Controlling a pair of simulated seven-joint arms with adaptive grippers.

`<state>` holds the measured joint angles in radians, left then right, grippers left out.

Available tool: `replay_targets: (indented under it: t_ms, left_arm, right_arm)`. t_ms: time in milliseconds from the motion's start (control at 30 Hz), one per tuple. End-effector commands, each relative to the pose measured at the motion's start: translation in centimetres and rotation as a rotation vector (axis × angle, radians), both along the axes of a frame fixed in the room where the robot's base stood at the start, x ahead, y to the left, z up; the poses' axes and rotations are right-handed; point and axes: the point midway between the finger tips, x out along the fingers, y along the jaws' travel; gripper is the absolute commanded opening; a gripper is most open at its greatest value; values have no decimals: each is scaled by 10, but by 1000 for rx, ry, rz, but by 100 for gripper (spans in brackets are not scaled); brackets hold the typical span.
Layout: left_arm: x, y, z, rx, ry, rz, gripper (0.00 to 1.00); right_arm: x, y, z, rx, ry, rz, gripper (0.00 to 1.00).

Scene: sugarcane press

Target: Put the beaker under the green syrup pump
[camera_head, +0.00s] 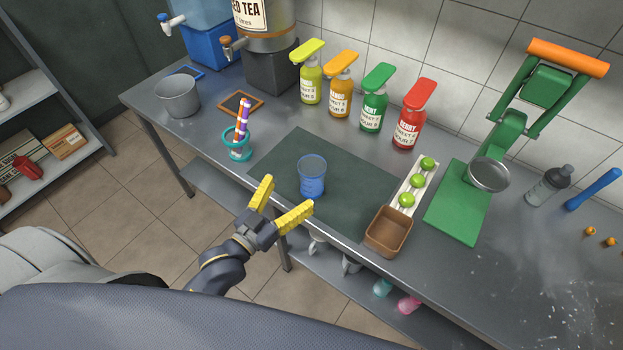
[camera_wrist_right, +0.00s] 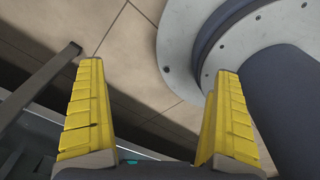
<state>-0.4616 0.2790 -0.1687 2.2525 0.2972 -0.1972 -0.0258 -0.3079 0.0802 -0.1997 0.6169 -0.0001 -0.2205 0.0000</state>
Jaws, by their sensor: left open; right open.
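A clear blue beaker (camera_head: 312,178) stands upright on the dark mat (camera_head: 275,158) near the front edge of the metal table. The green syrup pump (camera_head: 376,98) stands at the back by the wall, between the orange pump (camera_head: 342,85) and the red pump (camera_head: 414,115). My left gripper (camera_head: 288,198) is open in front of the beaker, its yellow fingers spread and empty, close to the beaker's near side. I cannot tell whether it touches. My right gripper (camera_wrist_right: 158,95) is open and empty in the right wrist view, over the floor and away from the beaker.
A yellow pump (camera_head: 310,72) stands left of the orange one. Right of the mat are a brown box (camera_head: 388,232), a white tray of limes (camera_head: 414,186) and a green press (camera_head: 462,205). A teal cup with striped straws (camera_head: 238,148) stands left. The mat behind the beaker is clear.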

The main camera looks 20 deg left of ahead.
Motion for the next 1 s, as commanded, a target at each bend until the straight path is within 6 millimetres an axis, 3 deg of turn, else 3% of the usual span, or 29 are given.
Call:
replay_targets:
  t_ms: [200, 633, 1000]
  left_arm:
    - [30, -10, 0, -1, -2, 1, 90]
    - [53, -17, 0, -1, -1, 1, 90]
    - [91, -29, -1, -1, 0, 0, 90]
  right_arm:
    - [11, 1, 0, 1, -12, 0, 100]
    - [12, 1, 0, 1, -13, 0, 100]
    - [10, 1, 0, 2, -11, 0, 100]
